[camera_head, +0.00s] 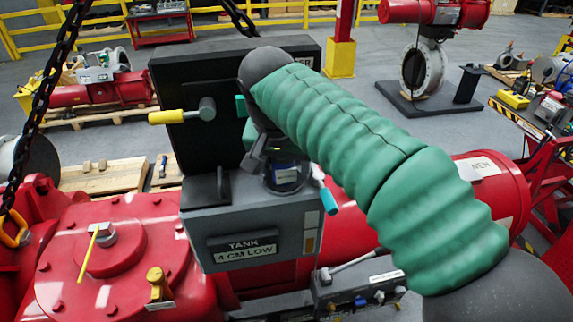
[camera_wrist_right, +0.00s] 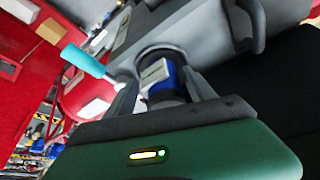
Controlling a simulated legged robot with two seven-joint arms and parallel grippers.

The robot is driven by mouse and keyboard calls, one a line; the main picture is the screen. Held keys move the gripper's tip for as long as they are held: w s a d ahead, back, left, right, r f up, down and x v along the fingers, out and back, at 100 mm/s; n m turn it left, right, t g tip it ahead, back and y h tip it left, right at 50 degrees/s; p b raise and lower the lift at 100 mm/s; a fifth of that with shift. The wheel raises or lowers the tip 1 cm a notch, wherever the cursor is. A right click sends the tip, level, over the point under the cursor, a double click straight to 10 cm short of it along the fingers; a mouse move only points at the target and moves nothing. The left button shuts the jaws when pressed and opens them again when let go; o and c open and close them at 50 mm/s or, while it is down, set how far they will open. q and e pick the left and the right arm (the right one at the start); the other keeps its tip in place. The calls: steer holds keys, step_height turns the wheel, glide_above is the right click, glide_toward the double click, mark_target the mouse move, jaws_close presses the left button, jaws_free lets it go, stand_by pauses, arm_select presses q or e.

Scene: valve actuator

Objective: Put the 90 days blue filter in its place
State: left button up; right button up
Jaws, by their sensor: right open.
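The blue filter (camera_head: 287,175) has a white label and sits in a dark round opening on top of the grey box (camera_head: 255,215). In the right wrist view the filter (camera_wrist_right: 160,80) is between my fingers, with a dark ring behind it. My right gripper (camera_head: 268,160) reaches down over the box and is open; its fingers (camera_wrist_right: 160,95) stand on either side of the filter. Whether they touch it, I cannot tell. The hand partly hides the filter and its opening. My left gripper does not show.
A dark panel (camera_head: 168,90) with a yellow-handled lever (camera_head: 180,115) stands behind the box. A teal handle (camera_head: 328,200) sticks out at its right; it also shows in the wrist view (camera_wrist_right: 83,60). A black chain (camera_head: 50,85) hangs at left over red machinery (camera_head: 110,255).

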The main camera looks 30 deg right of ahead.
mark_target(275, 169)
steer(key=shift+s+a+r, duration=0.1)
steer(key=shift+a, duration=0.3)
steer(key=r, duration=0.1)
steer(key=a+r, duration=0.2)
steer(key=shift+s+r+b, duration=0.1)
steer(key=shift+s+b, duration=0.2)
steer(key=shift+b, duration=0.1)
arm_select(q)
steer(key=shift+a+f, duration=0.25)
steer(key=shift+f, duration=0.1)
arm_select(e)
steer(key=d+v, duration=0.2)
steer(key=v, duration=0.6)
steer(key=shift+s+r, duration=0.15)
steer(key=shift+s, duration=0.05)
steer(key=shift+a, duration=0.2)
